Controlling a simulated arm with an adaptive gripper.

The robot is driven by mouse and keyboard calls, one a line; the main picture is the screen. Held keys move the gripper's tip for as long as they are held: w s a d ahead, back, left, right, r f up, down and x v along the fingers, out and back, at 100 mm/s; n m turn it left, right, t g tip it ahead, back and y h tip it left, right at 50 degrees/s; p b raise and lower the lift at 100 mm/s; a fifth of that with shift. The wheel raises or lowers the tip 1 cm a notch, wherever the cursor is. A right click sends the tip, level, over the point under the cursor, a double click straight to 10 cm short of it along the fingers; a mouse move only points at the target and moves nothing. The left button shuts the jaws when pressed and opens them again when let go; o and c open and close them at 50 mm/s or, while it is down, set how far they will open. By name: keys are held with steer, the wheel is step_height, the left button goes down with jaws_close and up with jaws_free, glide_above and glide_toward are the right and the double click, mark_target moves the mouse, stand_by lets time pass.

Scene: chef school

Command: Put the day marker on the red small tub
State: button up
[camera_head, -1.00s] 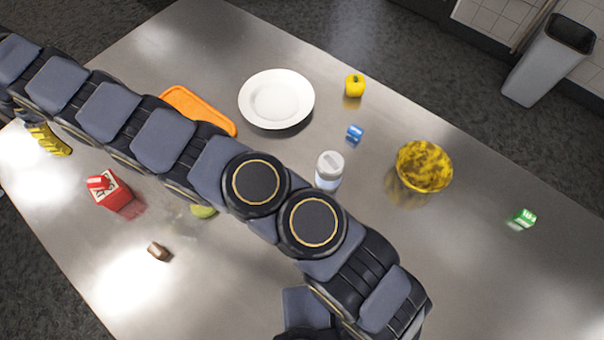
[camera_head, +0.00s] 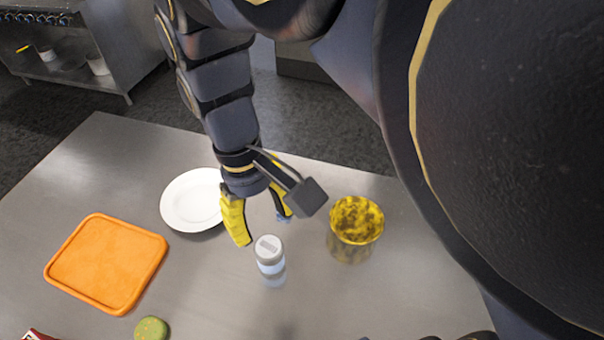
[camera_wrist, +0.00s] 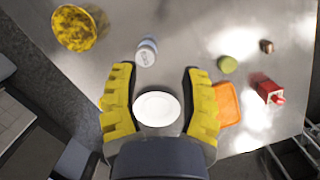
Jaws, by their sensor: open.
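My gripper (camera_head: 266,228) is open and empty above the table between the white plate and the white-capped jar. In the wrist view its yellow fingers (camera_wrist: 157,72) are spread, with the plate seen between them.
A white-capped jar (camera_head: 270,256) stands close in front of my gripper. A yellow mottled tub (camera_head: 352,238) is to its right. The white plate (camera_head: 190,202), orange board (camera_head: 105,265) and green round item (camera_head: 151,329) lie leftward. A small brown block (camera_wrist: 266,46) is near the red container.

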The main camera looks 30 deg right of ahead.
steer(key=s+d+f+m, duration=0.2)
steer(key=s, duration=0.7)
steer(key=shift+s+y, duration=0.3)
